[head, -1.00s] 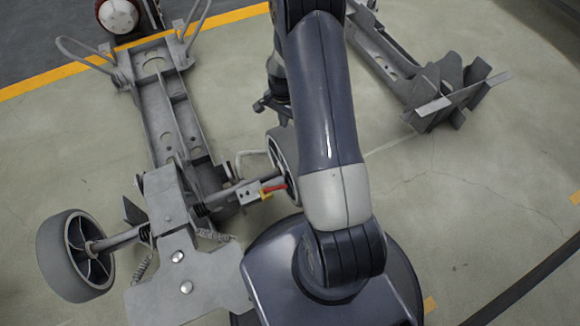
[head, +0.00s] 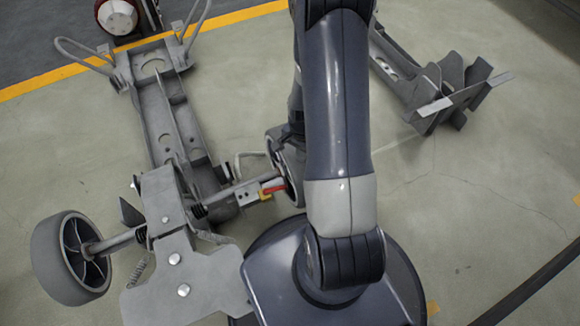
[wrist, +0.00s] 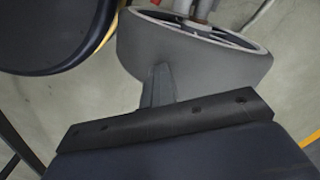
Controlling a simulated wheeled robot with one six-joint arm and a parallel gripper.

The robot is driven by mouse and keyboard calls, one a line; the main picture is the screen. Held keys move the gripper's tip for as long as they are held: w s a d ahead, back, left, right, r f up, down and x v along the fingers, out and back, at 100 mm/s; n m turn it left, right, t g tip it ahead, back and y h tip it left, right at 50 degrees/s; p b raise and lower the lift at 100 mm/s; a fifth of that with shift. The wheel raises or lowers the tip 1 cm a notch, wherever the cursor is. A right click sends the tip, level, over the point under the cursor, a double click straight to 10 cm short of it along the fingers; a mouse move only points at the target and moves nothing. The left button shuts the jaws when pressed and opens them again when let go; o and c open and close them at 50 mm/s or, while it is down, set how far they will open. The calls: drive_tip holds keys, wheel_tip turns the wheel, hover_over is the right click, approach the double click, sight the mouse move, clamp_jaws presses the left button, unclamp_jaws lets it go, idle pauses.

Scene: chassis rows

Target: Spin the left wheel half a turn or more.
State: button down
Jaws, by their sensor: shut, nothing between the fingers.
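The chassis (head: 180,115) lies along the left half of the head view, with a grey wheel at each end of its axle. One wheel (head: 75,258) stands at the far left, its spokes facing the axle. The other wheel (head: 288,170) is at the axle's right end, partly hidden by my arm. In the wrist view a wheel (wrist: 200,62) fills the upper middle, apparently the one beside my arm. My gripper (wrist: 160,70) is shut and empty, its tips at the wheel's tread. I cannot tell whether they touch. The head view hides my gripper behind my arm.
A red and yellow part (head: 272,188) sits on the axle close to the right wheel. A second grey chassis (head: 440,95) lies at the upper right. A yellow floor line (head: 40,84) crosses the upper left. The floor at the right is mostly clear.

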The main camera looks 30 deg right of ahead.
drive_tip(key=s+r+p, duration=0.2)
drive_tip(key=s+r, duration=0.1)
drive_tip(key=s, duration=0.3)
drive_tip(key=shift+s+r, duration=0.3)
drive_tip(key=shift+r, duration=0.1)
drive_tip(key=shift+w, duration=0.1)
drive_tip(key=w+p, duration=0.1)
drive_tip(key=w, duration=1.8)
drive_tip(key=shift+s, duration=0.1)
